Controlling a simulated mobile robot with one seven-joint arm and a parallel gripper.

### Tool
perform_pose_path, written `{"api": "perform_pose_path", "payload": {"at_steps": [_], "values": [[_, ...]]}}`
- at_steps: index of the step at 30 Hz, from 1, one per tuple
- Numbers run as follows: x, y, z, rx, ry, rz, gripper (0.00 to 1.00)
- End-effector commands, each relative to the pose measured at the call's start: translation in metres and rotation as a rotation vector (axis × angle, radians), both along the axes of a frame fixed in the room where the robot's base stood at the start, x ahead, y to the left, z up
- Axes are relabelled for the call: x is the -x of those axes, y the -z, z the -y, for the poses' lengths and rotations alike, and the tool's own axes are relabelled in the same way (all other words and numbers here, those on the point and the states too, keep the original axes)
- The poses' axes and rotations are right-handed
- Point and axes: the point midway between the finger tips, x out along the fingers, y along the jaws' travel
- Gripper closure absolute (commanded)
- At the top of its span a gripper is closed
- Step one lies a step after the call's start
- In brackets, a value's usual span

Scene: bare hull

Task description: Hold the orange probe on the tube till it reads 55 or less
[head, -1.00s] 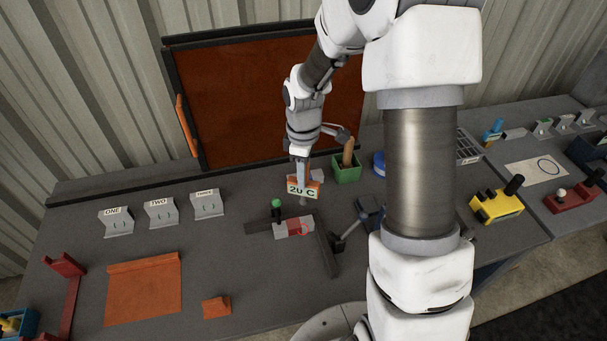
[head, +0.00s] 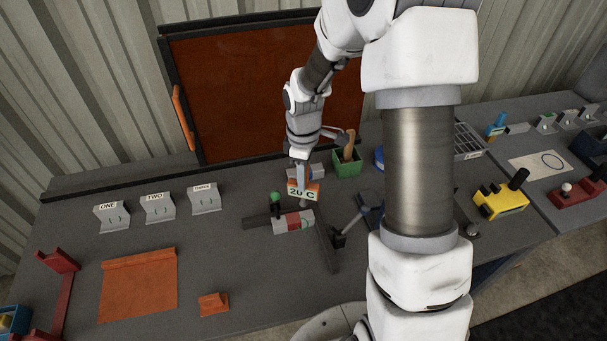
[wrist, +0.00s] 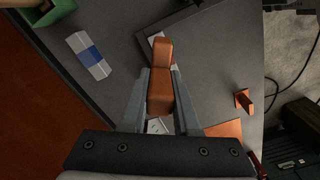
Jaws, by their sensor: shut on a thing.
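The orange probe (wrist: 161,88) is held upright between my gripper's fingers in the wrist view. In the head view its display (head: 304,192) faces the camera and seems to read 20 C. My gripper (head: 302,169) is shut on the probe above the tube. The tube (head: 305,217) is a short grey piece with a red band, lying on a dark frame. The probe's grey tip is just above or at the tube's far edge; I cannot tell whether they touch. In the wrist view the probe hides most of the tube.
A green knob (head: 275,198) stands left of the probe. A green box (head: 347,167) with a brown handle is behind right. Labelled grey stands (head: 158,208) are at left, with an orange mat (head: 138,284) and a small orange block (head: 213,303) in front.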

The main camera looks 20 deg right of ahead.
Motion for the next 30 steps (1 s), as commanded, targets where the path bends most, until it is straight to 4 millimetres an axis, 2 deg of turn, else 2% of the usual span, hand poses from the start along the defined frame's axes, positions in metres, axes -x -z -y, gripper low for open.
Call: {"api": "perform_pose_path", "payload": {"at_steps": [1,15,21,30], "values": [[0.000,0.008,0.000,0.000,0.000,-0.001,1.00],[0.000,0.044,0.000,0.000,0.000,0.001,1.00],[0.000,0.050,0.000,0.000,0.000,0.001,1.00],[0.000,0.050,0.000,0.000,0.000,0.000,1.00]]}}
